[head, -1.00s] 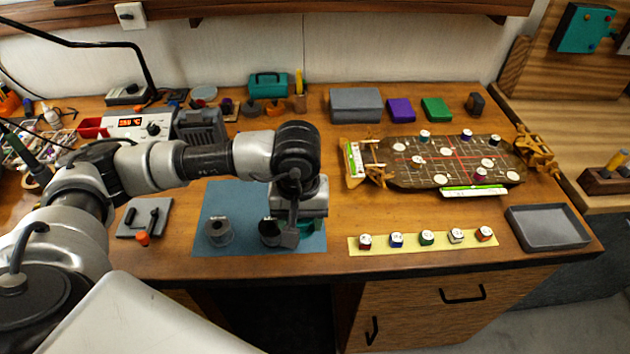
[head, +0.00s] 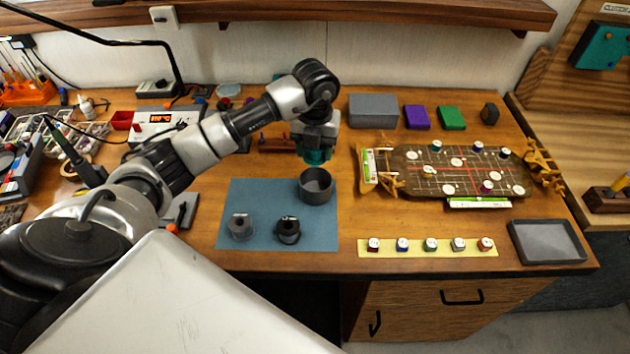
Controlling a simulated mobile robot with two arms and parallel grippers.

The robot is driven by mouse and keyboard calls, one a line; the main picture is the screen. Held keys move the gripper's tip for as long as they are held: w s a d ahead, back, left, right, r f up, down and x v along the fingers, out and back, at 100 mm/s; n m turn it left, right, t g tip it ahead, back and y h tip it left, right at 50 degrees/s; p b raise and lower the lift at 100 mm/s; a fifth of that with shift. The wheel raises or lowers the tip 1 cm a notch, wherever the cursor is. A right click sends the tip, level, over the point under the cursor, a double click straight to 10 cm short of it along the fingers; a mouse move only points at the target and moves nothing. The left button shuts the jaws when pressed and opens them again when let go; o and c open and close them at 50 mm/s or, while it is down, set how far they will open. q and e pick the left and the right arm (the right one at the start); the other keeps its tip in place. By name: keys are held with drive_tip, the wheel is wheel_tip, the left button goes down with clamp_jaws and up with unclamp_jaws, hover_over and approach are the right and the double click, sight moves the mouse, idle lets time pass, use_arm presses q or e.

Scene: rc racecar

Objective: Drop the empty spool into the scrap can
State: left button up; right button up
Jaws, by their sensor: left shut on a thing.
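My left gripper (head: 315,146) points down over the back right part of the blue mat (head: 262,190). It is shut on a teal spool (head: 316,157), which is partly hidden by the gripper. The dark grey round scrap can (head: 316,188) stands open on the mat's back right corner, just below and in front of the spool in the head view. The spool appears above the can's rim, apart from it. My right gripper is out of view.
Right of the mat are a yellow strip (head: 377,252) with several small spools and a wooden board (head: 410,180) with pegs and threads. An empty grey tray (head: 546,243) lies at the right edge. Grey, purple and green boxes (head: 373,110) stand at the back.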

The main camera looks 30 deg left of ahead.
use_arm(q)
drive_tip(key=n, duration=0.1)
drive_tip(key=a+n, duration=0.1)
drive_tip(key=n, duration=0.1)
drive_tip(key=a+n, duration=0.1)
drive_tip(key=n, duration=0.1)
drive_tip(key=shift+w+r+p, duration=0.15)
drive_tip(key=shift+w+p, duration=0.15)
drive_tip(key=shift+p, duration=0.1)
drive_tip(key=shift+a+f+n, duration=0.15)
drive_tip(key=shift+f+n, duration=0.05)
drive_tip(key=shift+n, duration=0.4)
wheel_tip(320, 180, down, 6)
drive_tip(key=b, duration=0.4)
drive_tip(key=shift+r+b, duration=0.1)
drive_tip(key=shift+b, duration=0.2)
drive_tip(key=o, duration=1)
